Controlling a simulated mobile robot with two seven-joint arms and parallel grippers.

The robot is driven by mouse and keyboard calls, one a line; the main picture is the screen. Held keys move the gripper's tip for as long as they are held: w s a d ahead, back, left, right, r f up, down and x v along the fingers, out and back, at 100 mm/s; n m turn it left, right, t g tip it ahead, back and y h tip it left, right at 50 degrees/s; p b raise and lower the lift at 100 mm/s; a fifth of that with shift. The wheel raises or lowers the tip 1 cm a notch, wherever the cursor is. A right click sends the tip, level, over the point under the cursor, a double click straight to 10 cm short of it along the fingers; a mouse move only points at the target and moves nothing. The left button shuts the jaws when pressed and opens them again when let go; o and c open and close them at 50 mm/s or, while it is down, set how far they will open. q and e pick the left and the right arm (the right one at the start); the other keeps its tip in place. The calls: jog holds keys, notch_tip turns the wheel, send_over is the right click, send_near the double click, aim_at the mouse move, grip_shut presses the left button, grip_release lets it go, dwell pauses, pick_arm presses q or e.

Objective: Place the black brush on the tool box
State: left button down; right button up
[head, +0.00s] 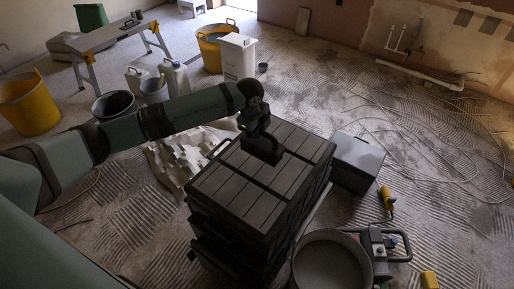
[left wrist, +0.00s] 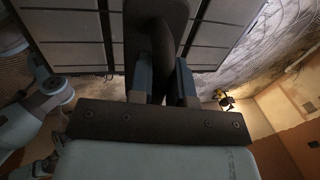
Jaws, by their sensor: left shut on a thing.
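The tool box (head: 236,191) is a tall, dark stacked box with a slatted lid, standing in the middle of the head view. My left gripper (head: 257,133) is above the far part of its lid, fingers pointing down. It is shut on the black brush (head: 262,151), whose dark block hangs below the fingers at the lid. I cannot tell whether the brush touches the lid. In the left wrist view the brush (left wrist: 158,48) sits between the two fingers, with the lid (left wrist: 66,38) behind it. My right gripper is in neither view.
A dark case (head: 357,163) stands right of the tool box. A round bucket (head: 330,262) is in front on the right, near a yellow-handled tool (head: 387,199). A crumpled pale sheet (head: 180,160) lies on the left. Yellow tubs (head: 28,103) and a white bin (head: 238,57) stand farther back.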

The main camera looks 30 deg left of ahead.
aim_at(257, 146)
pick_arm(q)
notch_tip(257, 146, down, 8)
jog(key=shift+r, duration=0.2)
dwell(0.3)
jog(key=c, duration=1.1)
grip_release()
jog(key=shift+f, duration=0.15)
jog(key=shift+o, duration=0.2)
